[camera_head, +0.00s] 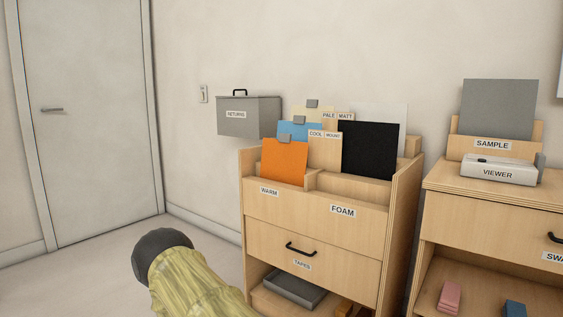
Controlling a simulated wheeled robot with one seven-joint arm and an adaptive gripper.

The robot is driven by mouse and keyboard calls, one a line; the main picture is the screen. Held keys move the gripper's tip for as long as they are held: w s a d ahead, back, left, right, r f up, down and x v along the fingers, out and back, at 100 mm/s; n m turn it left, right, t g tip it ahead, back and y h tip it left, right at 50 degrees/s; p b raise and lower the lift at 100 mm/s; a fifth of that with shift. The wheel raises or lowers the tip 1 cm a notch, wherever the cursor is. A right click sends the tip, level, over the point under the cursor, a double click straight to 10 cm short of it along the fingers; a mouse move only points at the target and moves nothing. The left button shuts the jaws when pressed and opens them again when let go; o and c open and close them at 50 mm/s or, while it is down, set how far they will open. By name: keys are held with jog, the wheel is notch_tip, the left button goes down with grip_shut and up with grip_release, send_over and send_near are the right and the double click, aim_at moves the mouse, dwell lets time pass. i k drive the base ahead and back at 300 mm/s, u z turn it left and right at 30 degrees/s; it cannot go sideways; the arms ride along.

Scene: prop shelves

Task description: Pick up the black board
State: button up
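The black board (369,151) stands upright in the right front slot of the wooden shelf unit (313,230), behind the panel labelled FOAM. Its lower edge is hidden by the slot's front. Part of my arm, in a yellowish sleeve with a dark rounded end, shows at the bottom left, well to the left of the board. My gripper's fingers do not show.
An orange board (284,162) stands left of the black board, with a blue board (299,131) and a white board (385,117) behind. A grey RETURNS box (248,116) is on the wall. A second cabinet (490,212) stands right. Floor at left is clear.

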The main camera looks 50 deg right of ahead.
aim_at(371, 149)
jog(key=u, duration=1)
jog(key=k, duration=1.5)
jog(key=z, duration=1.85)
jog(key=i, duration=0.4)
jog(key=z, duration=0.15)
